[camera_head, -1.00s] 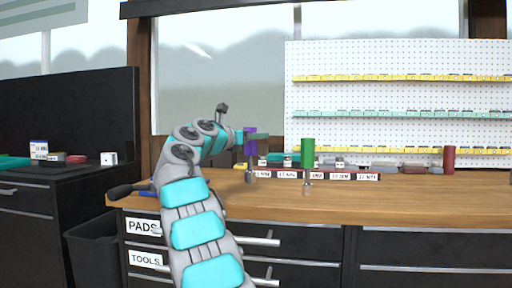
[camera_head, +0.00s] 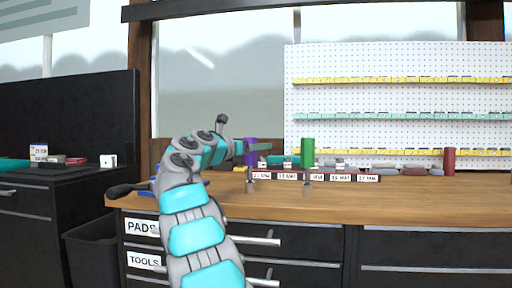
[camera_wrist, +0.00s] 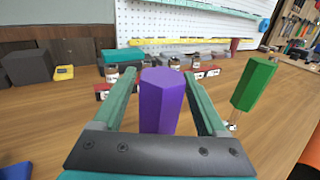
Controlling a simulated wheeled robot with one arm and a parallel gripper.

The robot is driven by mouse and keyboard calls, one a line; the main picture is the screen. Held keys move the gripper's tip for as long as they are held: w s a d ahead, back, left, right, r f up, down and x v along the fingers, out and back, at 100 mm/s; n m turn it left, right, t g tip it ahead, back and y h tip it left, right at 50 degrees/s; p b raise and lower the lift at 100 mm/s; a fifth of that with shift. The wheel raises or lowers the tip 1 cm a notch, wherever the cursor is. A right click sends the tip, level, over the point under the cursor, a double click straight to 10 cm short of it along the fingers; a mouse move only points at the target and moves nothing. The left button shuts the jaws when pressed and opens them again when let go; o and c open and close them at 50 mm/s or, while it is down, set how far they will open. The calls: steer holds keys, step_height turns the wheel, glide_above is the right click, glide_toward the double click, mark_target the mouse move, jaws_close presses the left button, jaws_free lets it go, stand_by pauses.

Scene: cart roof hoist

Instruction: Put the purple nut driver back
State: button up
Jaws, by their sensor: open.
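The purple nut driver (camera_head: 250,157) is upright at the left end of the labelled rack (camera_head: 328,178) on the workbench, its metal shaft showing below the handle. My gripper (camera_head: 262,148) is around its handle from the left. In the wrist view the purple handle (camera_wrist: 161,100) stands between the two teal fingers of my open gripper (camera_wrist: 160,88), with a gap on both sides. A green nut driver (camera_head: 307,152) stands upright to the right, and it also shows in the wrist view (camera_wrist: 254,84). I cannot tell whether the purple driver's shaft sits in a rack slot.
A dark red cylinder (camera_head: 449,161) stands farther right on the wooden bench (camera_head: 420,200). Small boxes and jars line the back below the pegboard (camera_head: 400,100). An orange object (camera_wrist: 306,160) is at the wrist view's lower right. The bench front is clear.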

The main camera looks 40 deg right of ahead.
steer(key=s+a, duration=0.2)
steer(key=a, duration=0.9)
steer(key=shift+a, duration=0.4)
steer(key=shift+s+r, duration=0.1)
